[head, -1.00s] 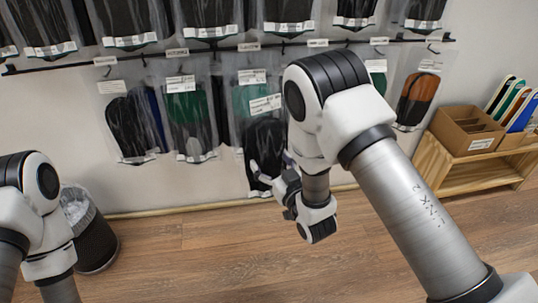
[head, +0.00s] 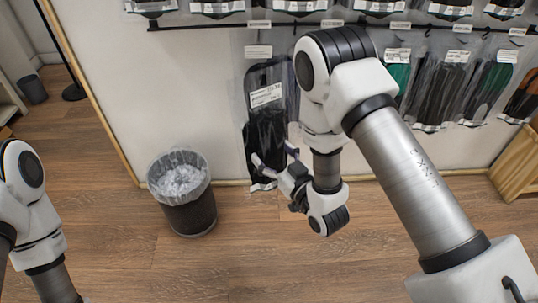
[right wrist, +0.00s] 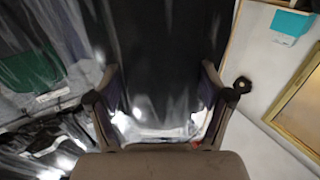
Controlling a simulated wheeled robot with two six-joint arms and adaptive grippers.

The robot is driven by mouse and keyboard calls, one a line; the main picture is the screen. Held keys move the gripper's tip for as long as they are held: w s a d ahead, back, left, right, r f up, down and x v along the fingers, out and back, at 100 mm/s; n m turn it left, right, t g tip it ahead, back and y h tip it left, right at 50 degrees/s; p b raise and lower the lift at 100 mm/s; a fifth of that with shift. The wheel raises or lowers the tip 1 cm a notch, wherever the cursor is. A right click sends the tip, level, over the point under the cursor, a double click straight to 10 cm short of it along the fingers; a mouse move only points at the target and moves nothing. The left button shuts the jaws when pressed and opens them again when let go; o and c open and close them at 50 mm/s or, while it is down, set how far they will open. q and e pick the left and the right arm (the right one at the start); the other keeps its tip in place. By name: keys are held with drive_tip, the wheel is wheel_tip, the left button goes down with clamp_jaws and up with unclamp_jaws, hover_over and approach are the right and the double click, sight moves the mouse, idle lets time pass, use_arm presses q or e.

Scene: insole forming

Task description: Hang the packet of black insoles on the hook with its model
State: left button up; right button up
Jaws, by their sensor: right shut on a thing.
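A clear packet of black insoles (head: 266,125) with a white label hangs upright from my right gripper (head: 274,158), which is shut on its lower part. In the right wrist view, the dark packet (right wrist: 165,50) fills the space between the fingers of my right gripper (right wrist: 160,85). Behind the held packet, another packet of black insoles (head: 262,74) hangs at the left of the lower rail (head: 235,27), with a small white tag (head: 258,51) above its insoles. The held packet overlaps it. Its hook is too small to make out. My left gripper is out of view.
More insole packets (head: 482,90) hang to the right along the lower rail, partly behind my right arm. A bin with a clear liner (head: 184,200) stands on the floor at left. A wooden shelf (head: 515,165) is at far right. The wall left of the packets is bare.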

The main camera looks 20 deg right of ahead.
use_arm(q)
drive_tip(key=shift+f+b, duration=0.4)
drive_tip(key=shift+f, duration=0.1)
use_arm(e)
drive_tip(key=w+d, duration=0.2)
drive_tip(key=w, duration=0.4)
drive_tip(key=shift+w, duration=0.35)
drive_tip(key=shift+r, duration=0.1)
